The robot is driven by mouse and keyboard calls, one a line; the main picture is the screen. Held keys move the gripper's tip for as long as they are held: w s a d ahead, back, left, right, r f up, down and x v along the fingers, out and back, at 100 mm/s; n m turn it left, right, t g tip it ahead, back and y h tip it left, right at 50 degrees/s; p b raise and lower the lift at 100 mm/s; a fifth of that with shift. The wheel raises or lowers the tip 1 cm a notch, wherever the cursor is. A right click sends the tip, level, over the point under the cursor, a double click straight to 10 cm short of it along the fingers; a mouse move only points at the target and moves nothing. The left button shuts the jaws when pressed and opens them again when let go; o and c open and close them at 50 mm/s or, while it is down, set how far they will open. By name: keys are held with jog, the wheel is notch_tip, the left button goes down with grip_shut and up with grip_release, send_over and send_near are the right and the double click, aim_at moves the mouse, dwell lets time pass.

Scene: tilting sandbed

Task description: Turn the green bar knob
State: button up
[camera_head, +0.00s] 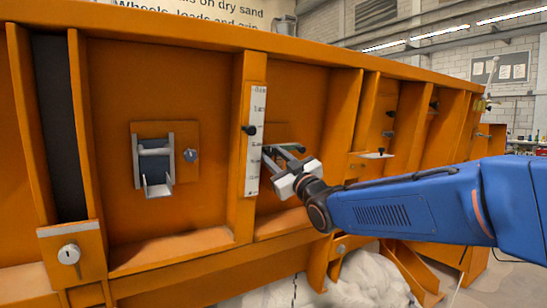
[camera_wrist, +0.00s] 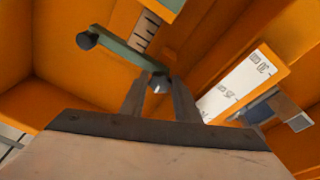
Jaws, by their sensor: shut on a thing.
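The green bar knob (camera_wrist: 122,52) shows in the wrist view as a flat green bar lying at a slant, with a dark round end at the upper left. Its other end, with a grey round piece, lies between the fingertips of my gripper (camera_wrist: 160,88). My gripper is shut on that end. In the head view my gripper (camera_head: 284,154) reaches the orange panel just right of the white scale strip. There my gripper hides most of the knob, and I cannot make out its green colour.
The white scale strip (camera_head: 256,140) with a dark pointer stands close left of my gripper; it also shows in the wrist view (camera_wrist: 240,82). Orange upright ribs (camera_head: 340,130) flank the bay. A grey bracket (camera_head: 153,165) and a round dial (camera_head: 69,254) are further left.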

jog(key=o, duration=1)
jog(key=shift+f, duration=0.1)
jog(key=shift+c, duration=0.2)
jog(key=v, duration=1.7)
jog(key=shift+s, duration=0.15)
jog(key=shift+d, duration=0.15)
